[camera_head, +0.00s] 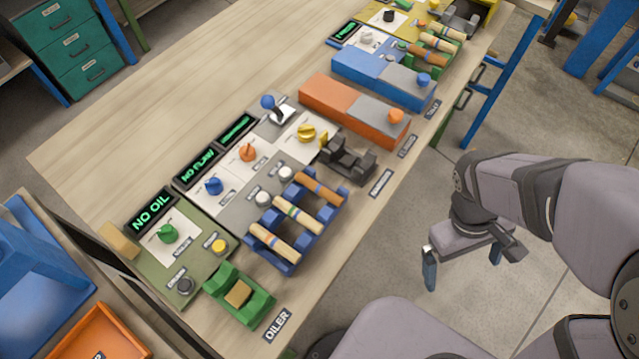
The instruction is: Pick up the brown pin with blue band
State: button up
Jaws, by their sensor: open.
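A brown pin (320,189) lies across the upper end of a blue rack (286,268) near the table's front edge. It is darker than its neighbours; the colour of any band on it is too small to tell.
A dark cradle (347,160) and an orange machine (355,110) stand up the table from the rack. A green cradle (239,295) with a wooden block stands below it. Panels with knobs are behind. A far rack holds more pins (440,42). The table's back is clear.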

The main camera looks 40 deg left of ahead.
jog(key=w+a+r+n+t+h, duration=0.1)
jog(key=a+r+n+t+h, duration=0.15)
jog(key=a+n, duration=0.45)
jog(key=n+t+y+p, duration=0.25)
jog(key=n+t, duration=0.65)
jog(key=n, duration=0.5)
send_near(317, 189)
jog(key=w+d+f, duration=0.1)
jog(key=w+d, duration=0.1)
jog(key=d, duration=0.1)
jog(key=w+d+f, duration=0.1)
jog(key=w+d, duration=0.2)
jog(key=w+d+f, duration=0.1)
jog(key=w+d, duration=0.2)
jog(key=d, duration=0.1)
jog(key=s+a+n+t+y, duration=0.1)
jog(key=s+a, duration=0.1)
jog(key=s+a+n+y, duration=0.1)
jog(key=s+a+n, duration=0.1)
jog(key=s+a+n+t+y, duration=0.1)
jog(key=s+a, duration=0.1)
jog(key=a, duration=0.1)
jog(key=shift+a+r+n+t+y, duration=0.1)
jog(key=shift+r+n+t+y, duration=0.05)
jog(key=shift+n+t+y, duration=0.2)
jog(key=shift+p+x, duration=0.6)
jog(key=shift+x, duration=1.95)
jog(key=c, duration=0.9)
